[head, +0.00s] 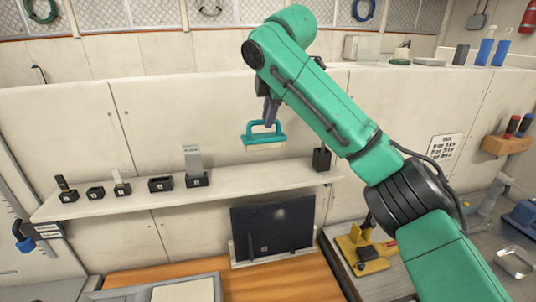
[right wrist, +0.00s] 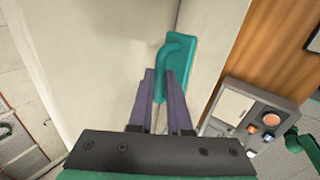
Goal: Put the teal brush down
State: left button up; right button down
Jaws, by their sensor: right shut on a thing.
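The teal brush (head: 264,138) has a looped handle and pale bristles below; in the head view it hangs in front of the wall, above the shelf. My right gripper (head: 270,112) is shut on its handle. In the right wrist view the brush (right wrist: 178,62) sits between the fingertips of my right gripper (right wrist: 162,88). I cannot tell from these views how high the brush is above the shelf (head: 255,176). My left gripper is not in view.
Along the shelf stand several small black holders (head: 160,184), a grey upright block (head: 193,160) and a black cup (head: 322,158). The shelf between block and cup is clear. Below are a dark panel (head: 272,228) and a wooden surface (head: 170,275); a yellow tool (head: 362,250) lies right.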

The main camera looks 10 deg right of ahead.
jog(key=f+p, duration=0.1)
jog(key=f, duration=0.7)
jog(key=shift+w+a+f+p, duration=0.15)
jog(key=shift+w+f+p, duration=0.1)
jog(key=shift+p, duration=0.1)
jog(key=shift+s+f, duration=0.25)
jog(key=c, duration=0.9)
grip_release()
jog(key=shift+o, duration=0.2)
jog(key=shift+w+f, duration=0.1)
jog(key=shift+w, duration=0.15)
jog(key=shift+s+f, duration=0.1)
notch_tip(320, 180, up, 2)
jog(key=s+r+b, duration=0.1)
jog(key=s+b, duration=0.2)
jog(key=b, duration=0.2)
send_near(269, 146)
jog(key=v, duration=0.2)
jog(key=shift+s+r+b, duration=0.2)
jog(key=shift+s+b, duration=0.2)
jog(key=shift+s, duration=0.1)
